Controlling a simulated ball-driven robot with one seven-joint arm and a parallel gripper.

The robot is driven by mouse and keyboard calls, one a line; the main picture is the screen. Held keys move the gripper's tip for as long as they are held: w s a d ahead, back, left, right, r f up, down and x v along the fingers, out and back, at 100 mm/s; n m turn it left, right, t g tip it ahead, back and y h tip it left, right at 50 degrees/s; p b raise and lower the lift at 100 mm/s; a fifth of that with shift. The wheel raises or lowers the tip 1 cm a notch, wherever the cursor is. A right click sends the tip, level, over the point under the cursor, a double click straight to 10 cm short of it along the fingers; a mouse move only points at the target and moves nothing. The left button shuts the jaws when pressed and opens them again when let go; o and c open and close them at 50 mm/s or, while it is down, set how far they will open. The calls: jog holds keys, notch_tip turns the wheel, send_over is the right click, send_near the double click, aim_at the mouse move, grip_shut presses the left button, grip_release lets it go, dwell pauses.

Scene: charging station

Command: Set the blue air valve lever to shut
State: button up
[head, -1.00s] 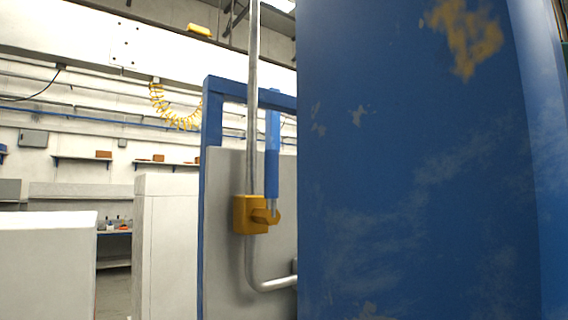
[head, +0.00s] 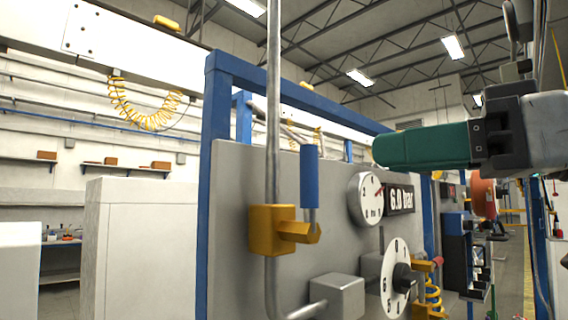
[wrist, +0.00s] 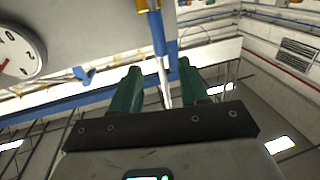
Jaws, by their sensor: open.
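The blue air valve lever (head: 310,176) stands upright above its yellow valve body (head: 268,230) on the grey panel. In the wrist view the lever's blue grip (wrist: 157,32) shows ahead of and roughly between my fingertips, with yellow at the picture's top edge. My gripper (head: 380,148) has green fingers and reaches in from the right in the head view, higher than and right of the lever. In the wrist view my gripper (wrist: 160,67) is open, with nothing held. I cannot tell the exact depth gap to the lever.
A vertical metal pipe (head: 273,110) runs beside the lever. A pressure gauge (head: 368,199), a 6.0 bar display (head: 401,199) and a numbered dial (head: 397,278) are right of it. A blue frame (head: 215,120) edges the panel. A white cabinet (head: 130,240) stands left.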

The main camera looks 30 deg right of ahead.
aim_at(309, 162)
jog(key=shift+p+x, duration=2.55)
jog(key=shift+x, duration=2.85)
jog(key=shift+c, duration=0.4)
grip_shut()
